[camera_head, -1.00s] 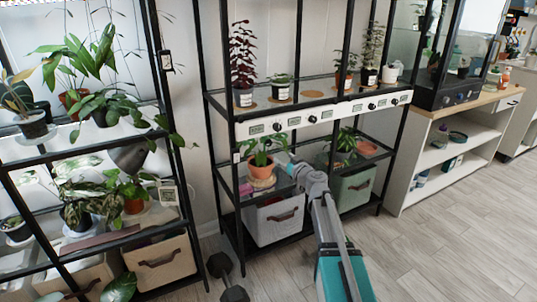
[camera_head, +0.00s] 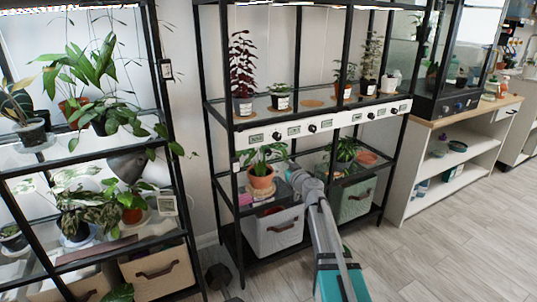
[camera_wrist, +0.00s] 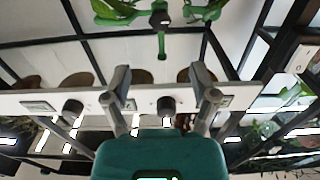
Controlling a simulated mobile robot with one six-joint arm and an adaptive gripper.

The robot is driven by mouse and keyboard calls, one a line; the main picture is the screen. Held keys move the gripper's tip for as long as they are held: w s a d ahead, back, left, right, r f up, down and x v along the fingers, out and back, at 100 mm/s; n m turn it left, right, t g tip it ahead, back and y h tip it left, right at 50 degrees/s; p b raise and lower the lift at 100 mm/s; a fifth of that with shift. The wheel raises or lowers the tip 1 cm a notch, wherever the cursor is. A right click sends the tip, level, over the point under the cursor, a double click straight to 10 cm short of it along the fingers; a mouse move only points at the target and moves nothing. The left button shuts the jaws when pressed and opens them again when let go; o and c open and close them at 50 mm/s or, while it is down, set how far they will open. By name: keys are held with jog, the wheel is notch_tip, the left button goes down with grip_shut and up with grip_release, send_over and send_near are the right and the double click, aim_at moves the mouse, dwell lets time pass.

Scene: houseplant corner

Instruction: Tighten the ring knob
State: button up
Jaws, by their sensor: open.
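A white panel strip (camera_head: 325,123) runs across the middle plant rack and carries several dark knobs beside small displays. In the wrist view, one dark knob (camera_wrist: 166,105) shows between the two fingers of my gripper (camera_wrist: 160,71), and another dark knob (camera_wrist: 72,108) lies left of the left finger. The fingers are spread wide, with nothing held. Contact with the strip cannot be told. Which knob is the ring knob is too small to tell. In the head view, my arm reaches toward the rack below the strip; the fingers cannot be made out there.
A potted plant (camera_head: 261,175) stands on the lower shelf, close left of my arm. Small pots, including a dark-red plant (camera_head: 243,65), stand above the strip. Black rack posts (camera_head: 347,50) flank the space. A dumbbell (camera_head: 218,279) lies on the floor.

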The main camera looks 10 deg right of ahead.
aim_at(269, 153)
jog(key=x, duration=1.1)
jog(key=shift+w, duration=0.2)
grip_shut()
jog(key=shift+a, duration=0.25)
jog(key=shift+d, duration=0.1)
